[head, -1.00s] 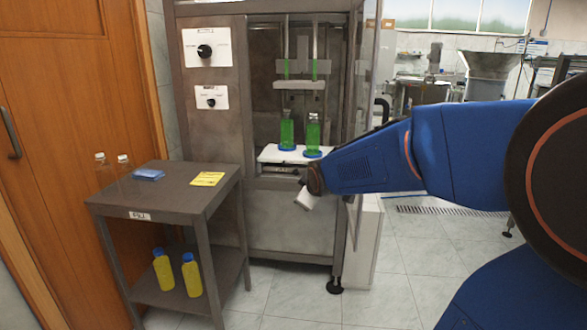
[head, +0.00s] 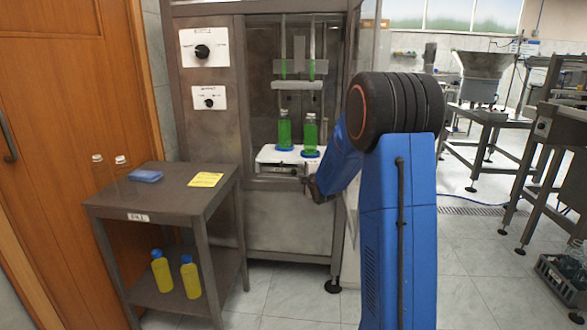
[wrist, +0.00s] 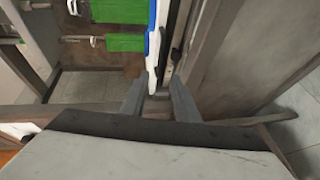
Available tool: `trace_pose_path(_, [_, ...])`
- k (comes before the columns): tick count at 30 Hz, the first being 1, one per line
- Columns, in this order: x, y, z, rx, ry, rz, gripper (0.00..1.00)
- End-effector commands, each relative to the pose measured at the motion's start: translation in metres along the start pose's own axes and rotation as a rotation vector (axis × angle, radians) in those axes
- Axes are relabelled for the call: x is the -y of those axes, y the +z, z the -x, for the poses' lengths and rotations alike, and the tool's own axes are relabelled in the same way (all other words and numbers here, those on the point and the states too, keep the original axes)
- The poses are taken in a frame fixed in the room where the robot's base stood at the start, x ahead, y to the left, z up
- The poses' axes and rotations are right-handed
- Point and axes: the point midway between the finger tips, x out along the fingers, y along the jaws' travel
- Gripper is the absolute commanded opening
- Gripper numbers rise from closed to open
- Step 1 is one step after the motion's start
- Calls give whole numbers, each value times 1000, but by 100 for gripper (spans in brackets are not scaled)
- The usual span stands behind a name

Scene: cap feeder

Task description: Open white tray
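The white tray (head: 266,155) sits low in the machine's opening in the head view, with two green bottles on blue discs on it. In the wrist view the tray (wrist: 153,50) shows edge-on as a white strip just beyond my fingertips, with a dark part along its right side. My gripper (wrist: 158,88) has its two fingers apart, with a gap between them in line with the tray's front. I cannot tell whether the fingers touch it. In the head view my gripper (head: 307,184) is at the tray's front right, and the fingers are hard to make out.
The grey machine frame (head: 295,220) surrounds the opening; its metal wall (wrist: 225,50) is close on the right in the wrist view. A dark side table (head: 165,195) at left carries a blue item and yellow note, with yellow bottles below. Floor shows at right.

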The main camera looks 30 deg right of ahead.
Motion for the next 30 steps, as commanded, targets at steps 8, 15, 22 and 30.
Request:
trace_pose_path(8, [2,0,-30,-1,0,2,28])
trace_pose_path(15, [2,0,-72,-1,-1,1,28])
trace_pose_path(22, [1,0,-104,0,-1,1,28])
trace_pose_path(30, [0,0,-119,0,1,1,28])
